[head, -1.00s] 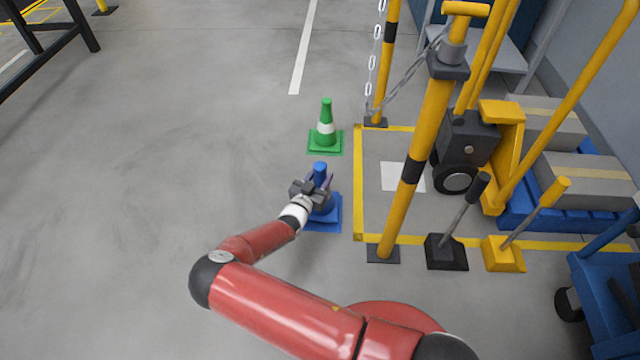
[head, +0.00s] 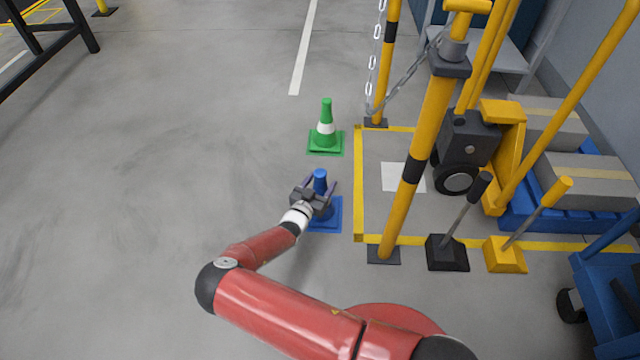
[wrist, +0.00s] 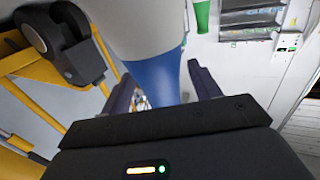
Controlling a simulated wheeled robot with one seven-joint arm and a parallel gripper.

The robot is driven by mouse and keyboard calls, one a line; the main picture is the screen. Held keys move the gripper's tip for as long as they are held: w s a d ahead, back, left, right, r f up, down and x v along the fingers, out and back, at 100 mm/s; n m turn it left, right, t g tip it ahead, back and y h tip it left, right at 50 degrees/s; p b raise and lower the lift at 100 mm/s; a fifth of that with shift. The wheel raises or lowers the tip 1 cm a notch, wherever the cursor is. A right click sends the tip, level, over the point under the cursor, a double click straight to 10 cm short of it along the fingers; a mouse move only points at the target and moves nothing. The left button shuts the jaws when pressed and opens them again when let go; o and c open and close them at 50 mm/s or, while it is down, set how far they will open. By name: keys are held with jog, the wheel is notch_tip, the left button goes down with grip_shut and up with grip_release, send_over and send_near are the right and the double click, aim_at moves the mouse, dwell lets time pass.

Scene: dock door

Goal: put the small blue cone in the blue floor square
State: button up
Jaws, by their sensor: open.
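The small blue cone (head: 320,177) stands upright at the blue floor square (head: 336,226), beside the yellow-taped bay. Its base looks to be down on the square; my gripper and the cone hide part of both. My gripper (head: 318,190) is open, with one finger on each side of the cone's upper part. In the wrist view the cone (wrist: 156,82) shows its blue upper part between the spread fingers, with gaps beside it, and a pale band above in the picture.
A green cone (head: 325,128) stands on a green square just beyond. Yellow-black posts (head: 412,170) with a chain, a black-based handle (head: 447,252) and a yellow-based one (head: 504,254) stand to the right. The floor (head: 150,170) to the left is clear.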

jog(key=shift+r, duration=0.1)
jog(key=shift+r+p, duration=0.25)
jog(key=shift+p, duration=0.15)
jog(key=v, duration=1.2)
jog(key=w+r+m+g+y, duration=0.1)
jog(key=w+r+g+y, duration=0.25)
jog(key=r, duration=0.25)
jog(key=w+r+g+y, duration=0.2)
jog(key=r+g, duration=0.2)
jog(key=r, duration=0.3)
jog(key=s+d+r+n+g+y, duration=0.1)
jog(key=s+d+r+y, duration=0.1)
jog(key=r, duration=0.6)
jog(key=s+d+r+n+g+y, duration=0.1)
jog(key=s+d+r+y, duration=0.15)
jog(key=r, duration=0.45)
jog(key=s+d+r+n+y, duration=0.1)
jog(key=s+d+r+n, duration=0.2)
jog(key=s+d+r, duration=0.75)
jog(key=s+d+r+h, duration=0.1)
jog(key=s+d, duration=0.3)
jog(key=s, duration=0.4)
jog(key=s+d+r+n+g+h, duration=0.1)
jog(key=s+d, duration=0.3)
jog(key=s, duration=0.4)
jog(key=shift+r+h, duration=0.4)
jog(key=shift+h, duration=0.3)
